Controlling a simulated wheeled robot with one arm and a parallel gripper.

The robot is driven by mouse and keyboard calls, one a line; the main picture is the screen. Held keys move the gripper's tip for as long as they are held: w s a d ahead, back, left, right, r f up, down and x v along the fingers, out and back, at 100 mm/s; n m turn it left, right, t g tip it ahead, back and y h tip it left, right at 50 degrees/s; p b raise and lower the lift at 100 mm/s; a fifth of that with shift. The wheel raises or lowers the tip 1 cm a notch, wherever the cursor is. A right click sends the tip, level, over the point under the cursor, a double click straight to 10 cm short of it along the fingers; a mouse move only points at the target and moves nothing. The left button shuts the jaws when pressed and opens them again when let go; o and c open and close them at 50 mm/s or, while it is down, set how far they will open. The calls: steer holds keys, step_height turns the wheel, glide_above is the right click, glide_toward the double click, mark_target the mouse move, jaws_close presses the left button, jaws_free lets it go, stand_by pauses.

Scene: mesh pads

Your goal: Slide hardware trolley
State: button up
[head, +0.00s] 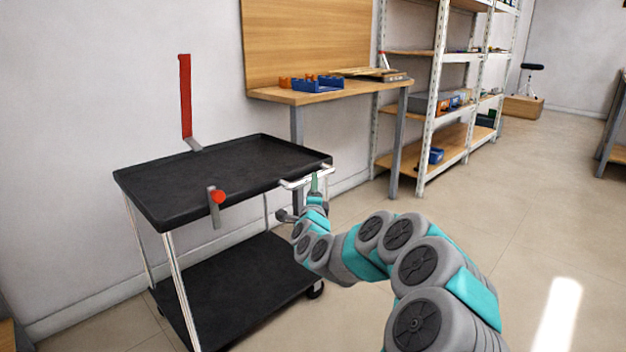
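The hardware trolley has a black upper tray (225,172), a black lower shelf (235,285) and shiny metal legs. A pale metal push handle (312,176) sticks out from the right end of its upper tray. My gripper (314,184) is at this handle, at the end of my grey and teal arm. Its fingers are small and partly hidden by my wrist, so I cannot tell whether they are closed around the bar. The upper tray looks empty.
A workbench (335,90) with blue bins (318,84) stands behind the trolley. White metal shelving (437,95) stands to its right. The wall (90,80) is close behind the trolley. Open floor (520,190) lies to the right.

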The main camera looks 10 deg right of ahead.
steer(key=shift+x, duration=2.45)
steer(key=shift+c, duration=0.2)
jaws_close()
